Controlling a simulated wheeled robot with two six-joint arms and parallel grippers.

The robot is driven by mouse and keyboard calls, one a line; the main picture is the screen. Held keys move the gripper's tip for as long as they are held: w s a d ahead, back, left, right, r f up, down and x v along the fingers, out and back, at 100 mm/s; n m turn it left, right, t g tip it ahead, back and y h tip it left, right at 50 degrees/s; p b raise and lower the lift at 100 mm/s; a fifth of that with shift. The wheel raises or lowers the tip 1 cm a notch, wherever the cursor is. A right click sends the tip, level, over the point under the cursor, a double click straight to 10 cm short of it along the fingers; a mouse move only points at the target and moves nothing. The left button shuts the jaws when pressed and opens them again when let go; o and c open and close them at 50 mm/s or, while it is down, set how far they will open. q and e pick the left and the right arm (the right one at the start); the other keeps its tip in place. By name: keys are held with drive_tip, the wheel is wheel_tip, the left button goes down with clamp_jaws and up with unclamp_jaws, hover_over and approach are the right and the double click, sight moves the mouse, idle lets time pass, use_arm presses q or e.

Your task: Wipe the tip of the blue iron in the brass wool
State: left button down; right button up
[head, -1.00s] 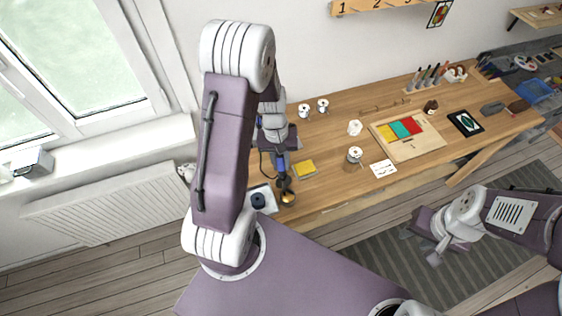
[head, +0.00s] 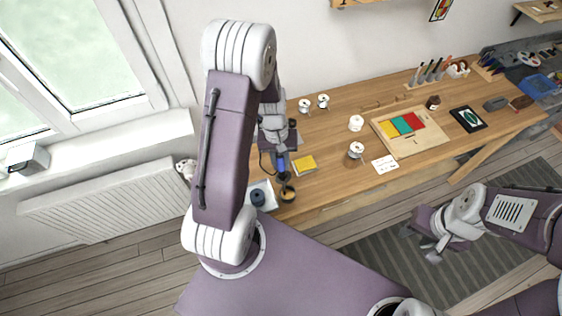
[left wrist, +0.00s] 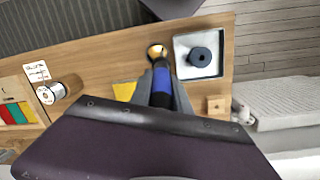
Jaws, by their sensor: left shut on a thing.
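My left gripper (left wrist: 162,88) is shut on the blue iron (left wrist: 161,82), whose blue handle also shows in the head view (head: 281,163). The iron's dark front end points at the small round pot of brass wool (left wrist: 156,51). In the head view the pot (head: 288,193) is dark and sits near the bench's front edge, with the iron's front end just above it. The tip itself is too small to tell whether it touches the wool. My right gripper (head: 432,248) is over the floor mat, away from the bench; its jaws are unclear.
A white tray (left wrist: 182,70) with a dark blue round thing (left wrist: 201,57) stands beside the pot. A yellow pad (head: 304,164) lies close to the iron. Wire spools (head: 356,150), a white card (head: 384,164) and a board with coloured sheets (head: 420,146) lie further right.

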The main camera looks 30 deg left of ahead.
use_arm(q)
drive_tip(key=shift+f+b, duration=0.5)
drive_tip(key=shift+f, duration=0.1)
idle(0.8)
idle(0.8)
drive_tip(key=shift+w+d+p, duration=0.25)
drive_tip(key=shift+w+p, duration=0.05)
drive_tip(key=shift+w+d, duration=0.55)
drive_tip(key=shift+w+d+p, duration=0.25)
drive_tip(key=shift+w+p, duration=0.1)
drive_tip(key=shift+w, duration=0.05)
drive_tip(key=shift+s, duration=0.1)
